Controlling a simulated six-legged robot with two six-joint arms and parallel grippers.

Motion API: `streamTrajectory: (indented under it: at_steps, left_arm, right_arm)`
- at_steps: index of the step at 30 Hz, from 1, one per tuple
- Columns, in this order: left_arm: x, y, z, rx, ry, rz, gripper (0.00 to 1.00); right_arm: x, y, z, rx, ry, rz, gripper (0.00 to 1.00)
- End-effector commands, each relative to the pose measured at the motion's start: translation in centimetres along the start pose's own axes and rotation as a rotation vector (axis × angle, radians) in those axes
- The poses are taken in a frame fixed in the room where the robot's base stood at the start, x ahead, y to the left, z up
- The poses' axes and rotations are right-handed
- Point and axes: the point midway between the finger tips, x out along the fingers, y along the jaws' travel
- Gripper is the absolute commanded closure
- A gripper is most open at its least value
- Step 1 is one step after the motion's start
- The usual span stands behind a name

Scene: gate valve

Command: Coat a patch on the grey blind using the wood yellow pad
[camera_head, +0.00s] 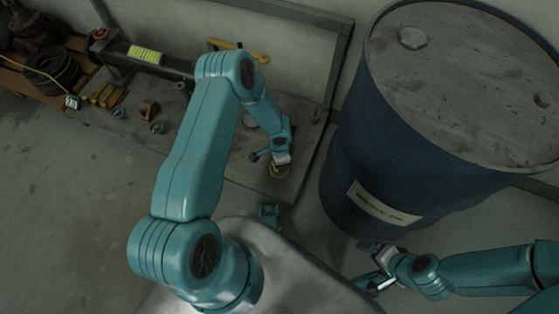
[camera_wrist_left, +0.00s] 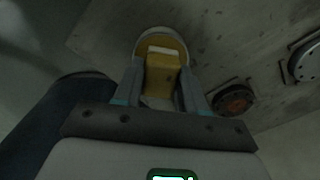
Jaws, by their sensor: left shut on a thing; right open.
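My left gripper (camera_head: 281,159) points down over the bench top and is shut on the yellow pad (camera_wrist_left: 161,75), which sits between its fingers in the left wrist view. Directly below the pad is a round, pale-rimmed thing with a yellowish inside (camera_wrist_left: 143,46); I cannot tell whether the pad touches it. A grey round disc with bolt holes (camera_wrist_left: 306,62), which looks like the grey blind, lies at the right edge of that view, apart from the pad. My right gripper (camera_head: 371,268) is open and empty at the lower right, beside the drum.
A large blue drum (camera_head: 355,165) stands right of the bench (camera_head: 220,162). A dark disc with a reddish centre (camera_wrist_left: 235,100) lies near the pad. Yellow blocks (camera_head: 106,95), small fittings (camera_head: 149,109) and a yellow-handled tool (camera_head: 228,46) lie farther left and back. The left floor is clear.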

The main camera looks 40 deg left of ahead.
Motion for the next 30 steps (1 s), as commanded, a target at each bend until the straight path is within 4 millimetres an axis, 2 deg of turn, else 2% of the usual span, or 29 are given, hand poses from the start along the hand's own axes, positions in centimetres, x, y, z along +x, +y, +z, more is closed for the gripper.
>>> streamTrajectory:
  at_steps: [30]
  left_arm:
    - [0.60, 0.00, 0.00, 0.000, 0.000, 0.000, 0.84]
  right_arm:
    - [0.72, 0.25, 0.01, 0.000, 0.000, 0.000, 0.07]
